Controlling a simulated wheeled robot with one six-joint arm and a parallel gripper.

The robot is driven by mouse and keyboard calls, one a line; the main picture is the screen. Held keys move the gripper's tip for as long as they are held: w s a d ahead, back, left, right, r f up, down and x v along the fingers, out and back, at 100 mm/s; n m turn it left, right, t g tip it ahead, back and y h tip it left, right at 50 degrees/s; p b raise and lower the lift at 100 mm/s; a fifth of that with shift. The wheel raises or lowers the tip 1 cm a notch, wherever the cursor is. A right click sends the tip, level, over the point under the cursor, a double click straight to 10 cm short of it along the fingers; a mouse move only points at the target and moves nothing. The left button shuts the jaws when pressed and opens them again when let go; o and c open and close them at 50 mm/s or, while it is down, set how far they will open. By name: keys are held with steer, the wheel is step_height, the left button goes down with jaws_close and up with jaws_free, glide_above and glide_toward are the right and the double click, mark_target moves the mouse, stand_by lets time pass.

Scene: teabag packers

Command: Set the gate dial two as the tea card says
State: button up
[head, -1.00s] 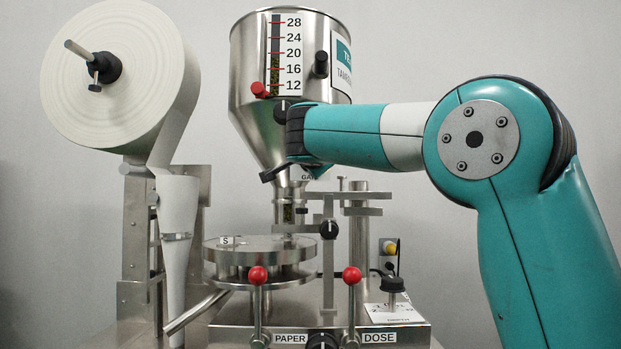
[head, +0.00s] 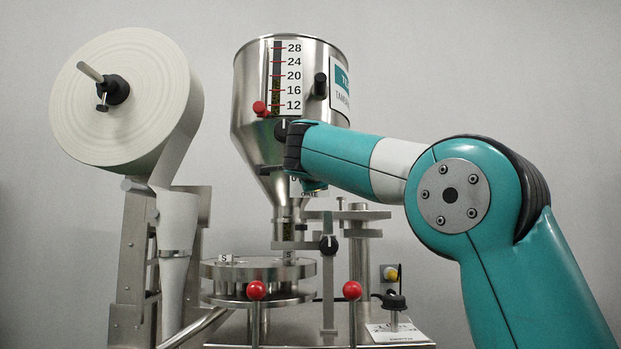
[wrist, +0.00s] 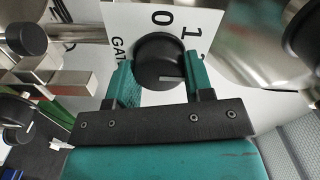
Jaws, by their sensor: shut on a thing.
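The gate dial (wrist: 158,58) is a round black knob on a white plate (wrist: 116,18) with printed numbers 0 and 1 and part of the word GATE. In the wrist view my gripper (wrist: 163,64) has its teal fingers on either side of the knob, shut on it. A short pale mark shows on the knob's lower part; other numbers are hidden or cut off. In the head view the arm hides the dial, and only part of its plate (head: 298,188) shows below my wrist.
The steel hopper (head: 250,120) has a 12–28 scale with a red knob (head: 260,108) and a partly hidden label (head: 340,92). A paper roll (head: 130,130) stands left. Two red-balled levers (head: 257,290) stand in front. Other black knobs (wrist: 26,38) are close beside my gripper.

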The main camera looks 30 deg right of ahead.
steer(key=o, duration=0.9)
steer(key=b+v, duration=0.3)
steer(key=v, duration=1.4)
steer(key=shift+s+a, duration=0.15)
